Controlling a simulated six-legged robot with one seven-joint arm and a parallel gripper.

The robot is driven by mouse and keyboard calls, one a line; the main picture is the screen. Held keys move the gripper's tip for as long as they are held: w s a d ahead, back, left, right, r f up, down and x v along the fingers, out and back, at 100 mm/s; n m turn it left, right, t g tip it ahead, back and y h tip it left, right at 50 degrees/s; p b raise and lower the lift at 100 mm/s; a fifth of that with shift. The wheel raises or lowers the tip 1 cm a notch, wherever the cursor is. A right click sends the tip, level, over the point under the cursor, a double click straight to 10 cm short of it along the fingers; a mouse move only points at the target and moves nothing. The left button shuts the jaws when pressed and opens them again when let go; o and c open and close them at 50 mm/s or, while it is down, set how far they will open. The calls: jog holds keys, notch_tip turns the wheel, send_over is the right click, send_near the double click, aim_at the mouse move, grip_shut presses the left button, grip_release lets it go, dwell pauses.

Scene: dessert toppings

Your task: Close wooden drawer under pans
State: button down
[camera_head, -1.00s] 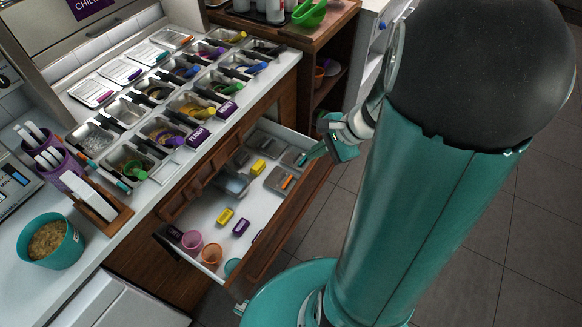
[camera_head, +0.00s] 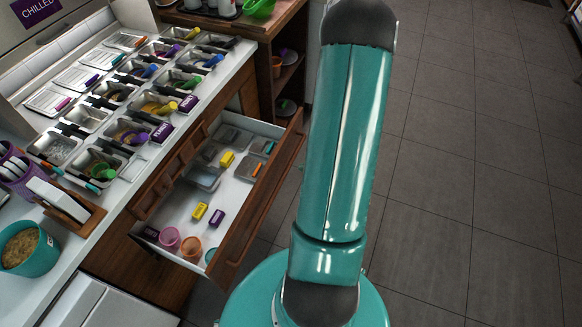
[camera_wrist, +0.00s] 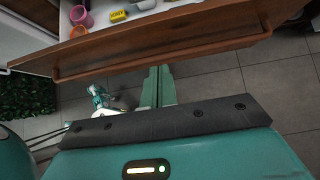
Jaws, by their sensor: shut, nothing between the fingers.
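The wooden drawer (camera_head: 258,205) under the counter pans (camera_head: 105,90) is pulled out, its white inside showing. It holds cups, small yellow and purple boxes and grey containers. In the wrist view its brown front panel (camera_wrist: 190,38) crosses the top of the picture, with a long rail-like handle (camera_wrist: 200,52) along it. My gripper (camera_wrist: 158,70) is shut and empty, its green fingertips just below the handle in the picture. I cannot tell whether they touch it. In the head view my gripper is hidden by my arm.
The white counter (camera_head: 133,170) carries the pans, a teal tub of grain (camera_head: 38,262) and a purple utensil holder (camera_head: 12,165). A wooden shelf unit (camera_head: 268,60) stands beyond the drawer. The tiled floor (camera_head: 460,180) on the right is clear.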

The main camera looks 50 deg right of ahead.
aim_at(270, 169)
jog(key=x, duration=0.3)
jog(key=w+r+x, duration=0.1)
jog(key=x, duration=0.6)
jog(key=shift+w+a, duration=0.3)
jog(key=shift+w, duration=0.15)
jog(key=shift+w+a, duration=0.1)
jog(key=shift+w, duration=0.3)
jog(key=shift+w, duration=0.1)
jog(key=w+a, duration=0.4)
jog(key=w, duration=0.7)
jog(key=w+a, duration=0.4)
jog(key=w, duration=0.8)
jog(key=shift+a, duration=0.15)
